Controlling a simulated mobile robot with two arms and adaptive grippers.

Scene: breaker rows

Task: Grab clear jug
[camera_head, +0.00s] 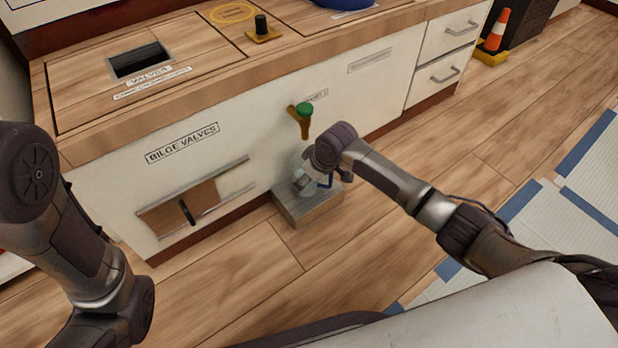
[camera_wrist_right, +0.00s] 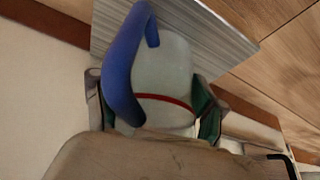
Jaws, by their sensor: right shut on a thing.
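The clear jug (camera_head: 301,181) stands on a small grey wooden block (camera_head: 311,210) against the cabinet front, below a green-topped tap. In the right wrist view the jug (camera_wrist_right: 163,82) shows a blue handle and a red line around its body. My right gripper (camera_wrist_right: 153,118) is shut on the jug, with a finger at each side of its body. In the head view my right wrist hides part of the jug and the fingers. My left arm is at the left edge of the head view, and its gripper is out of view.
The green-topped tap (camera_head: 304,112) juts from the cabinet just above the jug. A sliding hatch (camera_head: 185,207) with a dark handle is to the left. Drawers (camera_head: 446,72) and an orange cone (camera_head: 496,32) are at the back right. The wooden floor in front is clear.

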